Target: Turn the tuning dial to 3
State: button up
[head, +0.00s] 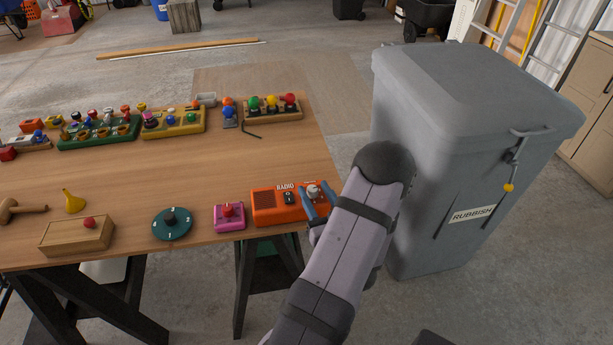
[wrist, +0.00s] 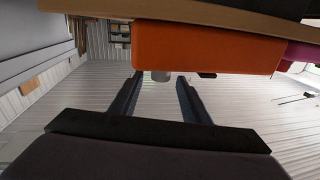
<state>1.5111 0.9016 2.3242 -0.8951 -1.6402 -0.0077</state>
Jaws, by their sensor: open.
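The orange radio (head: 265,207) labelled RADIO sits at the right front edge of the table. A small black switch or knob (head: 289,198) is on its top face. The tuning dial (head: 313,190), a pale grey knob, is at the radio's right end, partly hidden by my gripper. My gripper (head: 316,205) is open, its blue fingers at the dial. In the wrist view the fingers (wrist: 158,98) stand apart with the grey dial (wrist: 161,76) between their tips, under the orange radio body (wrist: 205,48). I cannot tell whether they touch it. The dial's setting is not readable.
A pink box with a red knob (head: 229,216) and a teal disc (head: 172,223) stand left of the radio. A wooden box (head: 77,235) is further left. A grey rubbish bin (head: 440,170) stands close to the right of my arm. The table's middle is clear.

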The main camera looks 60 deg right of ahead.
aim_at(309, 186)
jog(key=shift+s+n+t+y+p, duration=0.4)
jog(key=shift+s+n+y+p, duration=0.1)
jog(key=shift+n+y, duration=0.25)
jog(key=shift+s+a+f+n+y, duration=0.15)
jog(key=shift+f+n+y, duration=0.15)
jog(key=shift+y, duration=0.25)
jog(key=shift+p+x, duration=1.15)
jog(key=shift+x, duration=2.55)
jog(key=shift+r, duration=0.15)
jog(key=c, duration=1.1)
